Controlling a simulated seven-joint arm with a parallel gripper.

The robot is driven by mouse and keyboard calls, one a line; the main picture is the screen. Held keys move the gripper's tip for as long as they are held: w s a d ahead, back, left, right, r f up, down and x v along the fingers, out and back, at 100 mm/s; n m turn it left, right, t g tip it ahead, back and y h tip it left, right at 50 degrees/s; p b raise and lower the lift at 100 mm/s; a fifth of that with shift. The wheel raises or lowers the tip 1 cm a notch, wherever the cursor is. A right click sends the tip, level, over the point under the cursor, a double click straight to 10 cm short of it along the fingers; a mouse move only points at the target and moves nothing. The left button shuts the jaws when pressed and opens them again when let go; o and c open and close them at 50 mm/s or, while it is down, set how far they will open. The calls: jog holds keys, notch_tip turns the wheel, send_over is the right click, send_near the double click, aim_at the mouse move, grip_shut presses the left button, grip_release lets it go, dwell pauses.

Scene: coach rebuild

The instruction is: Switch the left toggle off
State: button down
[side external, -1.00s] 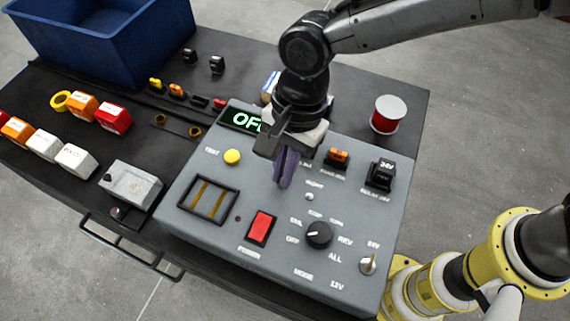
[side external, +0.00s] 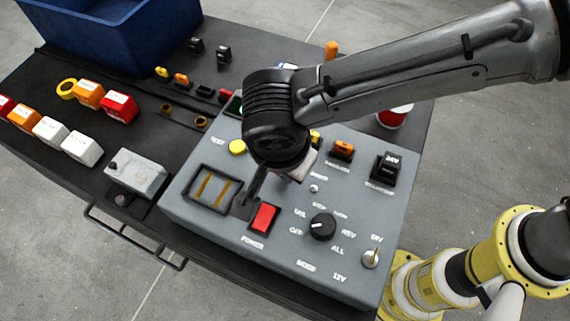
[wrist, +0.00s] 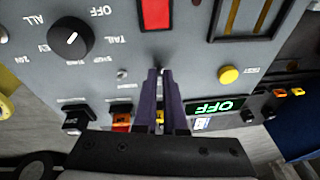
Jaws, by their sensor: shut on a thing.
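The grey control panel (side external: 290,255) holds the switches. My gripper (side external: 248,198) is low over its middle, above the red power switch (side external: 264,218), and it also shows in the wrist view (wrist: 160,72). Its purple fingers are nearly together, shut on the left toggle (wrist: 158,68), of which only a small metal bit shows at the fingertips. The toggle's lean is hidden. In the side view my wrist covers that toggle. A second small metal toggle (wrist: 122,75) stands beside it and shows in the side view (side external: 314,188). The display (wrist: 215,106) reads OFF in green.
A black rotary knob (side external: 322,227) and a metal 24V/12V toggle (side external: 370,258) stand to the right. An orange rocker (side external: 342,149) and a black rocker (side external: 386,168) sit behind. A yellow button (side external: 237,147) is at the left. A blue bin (side external: 110,45) stands at the back left.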

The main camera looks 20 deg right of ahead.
jog(key=c, duration=1)
grip_release()
notch_tip(320, 180, up, 10)
jog(key=shift+s+a, duration=0.15)
jog(key=shift+s, duration=0.2)
jog(key=shift+w, duration=0.1)
